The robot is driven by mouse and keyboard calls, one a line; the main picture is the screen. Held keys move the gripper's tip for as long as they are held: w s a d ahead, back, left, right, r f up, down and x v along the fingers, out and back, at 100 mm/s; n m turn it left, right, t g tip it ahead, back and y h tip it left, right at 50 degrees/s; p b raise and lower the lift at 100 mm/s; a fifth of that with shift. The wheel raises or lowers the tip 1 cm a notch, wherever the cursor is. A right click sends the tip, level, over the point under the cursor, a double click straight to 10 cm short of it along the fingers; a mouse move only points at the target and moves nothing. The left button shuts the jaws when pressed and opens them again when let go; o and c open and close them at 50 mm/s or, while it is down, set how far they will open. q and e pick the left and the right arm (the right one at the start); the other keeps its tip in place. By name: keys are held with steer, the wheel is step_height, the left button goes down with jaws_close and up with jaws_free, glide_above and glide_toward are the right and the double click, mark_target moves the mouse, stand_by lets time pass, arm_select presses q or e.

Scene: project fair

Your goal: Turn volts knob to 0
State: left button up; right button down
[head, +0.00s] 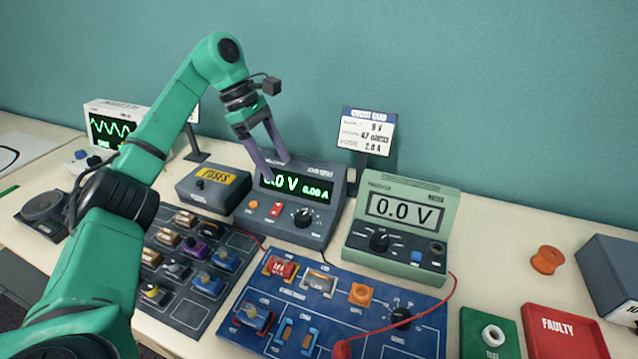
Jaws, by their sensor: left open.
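The dark bench power supply (318,172) stands at the middle of the table. Its green display (294,186) reads 0.0 V and 0.00 A, partly covered at the left by a finger. A black knob (303,217) with a pale pointer sits low on its front; its label is too small to read. A red switch (275,210) and an orange button are left of the knob. My left gripper (277,168) is open and empty, pointing down at the supply's top left, above and apart from the knob. My right gripper is out of view.
A pale green meter (408,192) reading 0.0 V stands to the right, with its own knob (379,241). A blue circuit board (340,283) lies in front, and a dark FUSES box (213,187) stands left. A card stand (368,132) rises behind the supply.

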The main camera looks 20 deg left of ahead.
arm_select(q)
glide_toward(301, 215)
steer(key=p+x, duration=0.1)
steer(key=x, duration=0.7)
steer(key=shift+s+d+f, duration=0.15)
steer(key=shift+f, duration=0.1)
jaws_close()
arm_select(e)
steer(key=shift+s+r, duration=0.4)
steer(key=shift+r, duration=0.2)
